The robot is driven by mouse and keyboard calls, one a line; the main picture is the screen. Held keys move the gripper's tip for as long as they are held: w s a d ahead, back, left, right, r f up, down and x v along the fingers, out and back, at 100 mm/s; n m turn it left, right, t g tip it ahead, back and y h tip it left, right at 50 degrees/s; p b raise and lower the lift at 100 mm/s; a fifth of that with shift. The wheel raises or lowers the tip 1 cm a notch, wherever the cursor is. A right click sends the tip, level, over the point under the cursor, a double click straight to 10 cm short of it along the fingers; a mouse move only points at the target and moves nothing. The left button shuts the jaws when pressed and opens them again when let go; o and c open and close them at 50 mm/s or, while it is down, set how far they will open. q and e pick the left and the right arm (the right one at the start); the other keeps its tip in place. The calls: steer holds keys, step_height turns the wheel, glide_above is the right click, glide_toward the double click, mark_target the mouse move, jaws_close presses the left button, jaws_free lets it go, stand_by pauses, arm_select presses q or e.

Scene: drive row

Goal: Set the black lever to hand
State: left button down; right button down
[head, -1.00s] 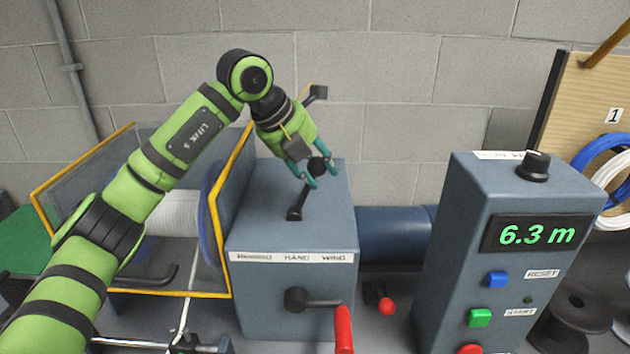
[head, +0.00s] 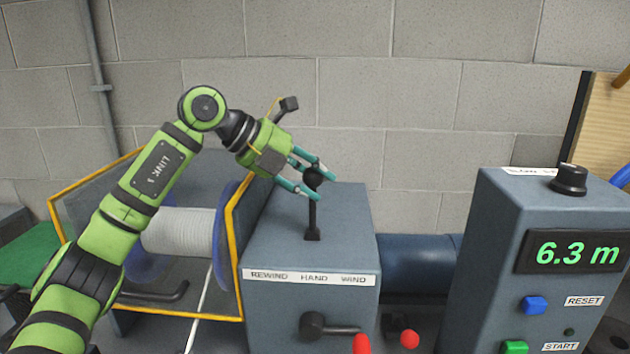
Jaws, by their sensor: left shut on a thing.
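The black lever (head: 313,215) stands on top of the blue-grey winder box (head: 345,225). It is about upright, above the middle word HAND on the label strip (head: 309,278), which reads REWIND, HAND, WIND from left to right. My left gripper (head: 311,179) comes in from the upper left and is shut on the lever's round black knob (head: 313,174). Its teal fingers partly cover the knob. My right gripper is not in view.
A yellow-framed guard (head: 237,235) and a reel of pale cable (head: 178,232) stand left of the box. The control box (head: 500,235) at right reads 6.3 m.

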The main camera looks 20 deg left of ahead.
arm_select(q)
steer(key=shift+a+r, duration=0.15)
steer(key=shift+r, duration=0.15)
steer(key=c, duration=0.8)
jaws_free()
steer(key=shift+f, duration=0.15)
steer(key=v, duration=1.2)
steer(key=shift+a, duration=0.1)
steer(key=shift+f, duration=0.1)
